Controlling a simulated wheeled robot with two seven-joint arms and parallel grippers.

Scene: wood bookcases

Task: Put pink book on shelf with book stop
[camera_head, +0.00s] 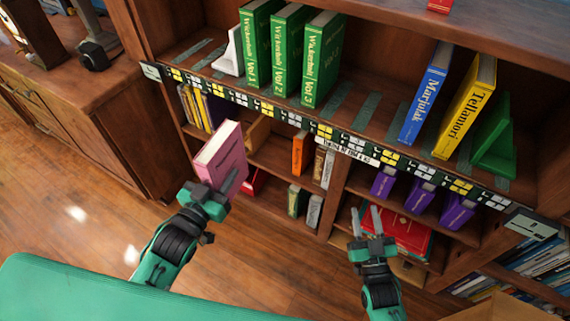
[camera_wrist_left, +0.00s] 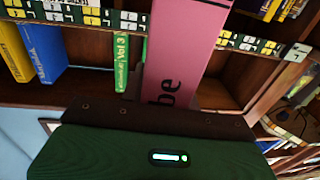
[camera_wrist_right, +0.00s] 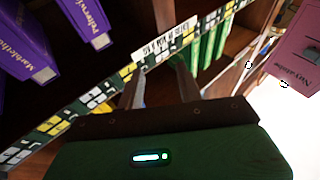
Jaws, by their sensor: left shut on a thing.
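The pink book (camera_head: 222,158) is in my left gripper (camera_head: 216,192), held up in front of the bookcase at its left part. Its pink spine fills the middle of the left wrist view (camera_wrist_left: 184,55), and it shows at the right edge of the right wrist view (camera_wrist_right: 297,45). My right gripper (camera_head: 369,222) is open and empty in front of the lower shelves. The top shelf holds a white book stop (camera_head: 231,53) left of several green books (camera_head: 285,50), and a green book stop (camera_head: 495,140) right of a yellow book (camera_head: 466,105).
A blue book (camera_head: 424,92) stands beside the yellow one. The top shelf has an empty stretch (camera_head: 362,90) between the green books and the blue book. Lower shelves hold purple books (camera_head: 421,193), an orange book (camera_head: 300,153) and a red box (camera_head: 403,232). A wooden cabinet (camera_head: 85,115) stands left.

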